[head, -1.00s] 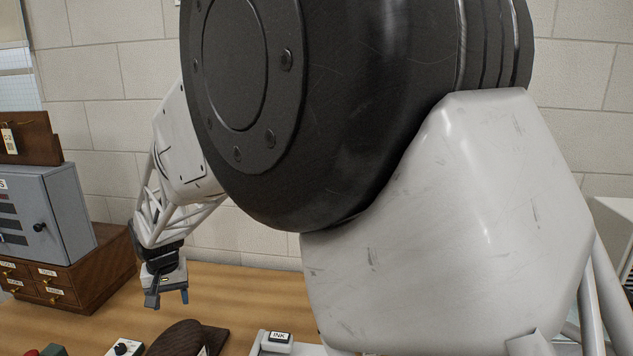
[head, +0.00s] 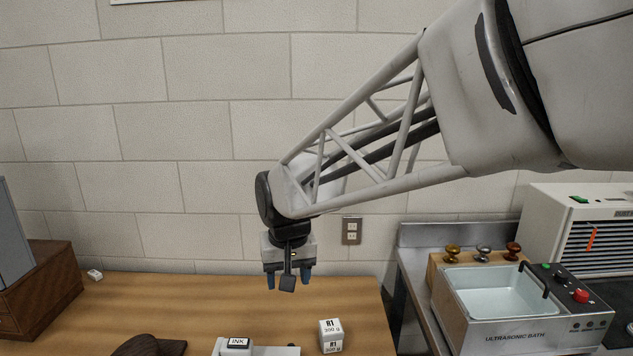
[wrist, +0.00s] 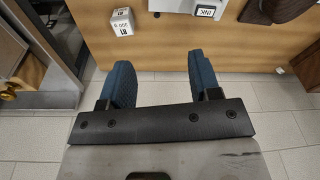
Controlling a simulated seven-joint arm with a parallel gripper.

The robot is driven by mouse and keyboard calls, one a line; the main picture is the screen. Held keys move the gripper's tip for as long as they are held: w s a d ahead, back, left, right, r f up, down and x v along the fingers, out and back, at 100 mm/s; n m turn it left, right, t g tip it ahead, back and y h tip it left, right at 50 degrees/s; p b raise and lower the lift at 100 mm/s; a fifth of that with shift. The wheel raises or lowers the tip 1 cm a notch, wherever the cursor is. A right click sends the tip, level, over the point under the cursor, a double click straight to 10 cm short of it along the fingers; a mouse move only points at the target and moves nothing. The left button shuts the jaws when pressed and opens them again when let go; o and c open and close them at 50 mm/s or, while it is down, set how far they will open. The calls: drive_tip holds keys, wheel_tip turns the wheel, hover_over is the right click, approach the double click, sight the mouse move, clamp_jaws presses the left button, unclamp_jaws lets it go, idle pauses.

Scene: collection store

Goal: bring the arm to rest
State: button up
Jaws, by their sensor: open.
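My gripper (head: 289,280) hangs from my arm, which reaches in from the upper right in the head view. It points down above the wooden table (head: 210,310), in front of the block wall. In the wrist view my gripper's two blue fingers (wrist: 160,78) are apart with nothing between them. My gripper touches nothing that I can see.
An ultrasonic bath (head: 520,325) stands on the bench at right. A wooden drawer cabinet (head: 45,290) is at left. The table's middle is clear.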

drive_tip(key=s+d+f+m+t, duration=0.1)
drive_tip(key=s+d+m, duration=0.2)
drive_tip(key=s+d, duration=1.8)
drive_tip(key=d, duration=0.3)
drive_tip(key=shift+f+h, duration=0.2)
drive_tip(key=shift+h, duration=0.2)
drive_tip(key=shift+w, duration=0.15)
idle(1.7)
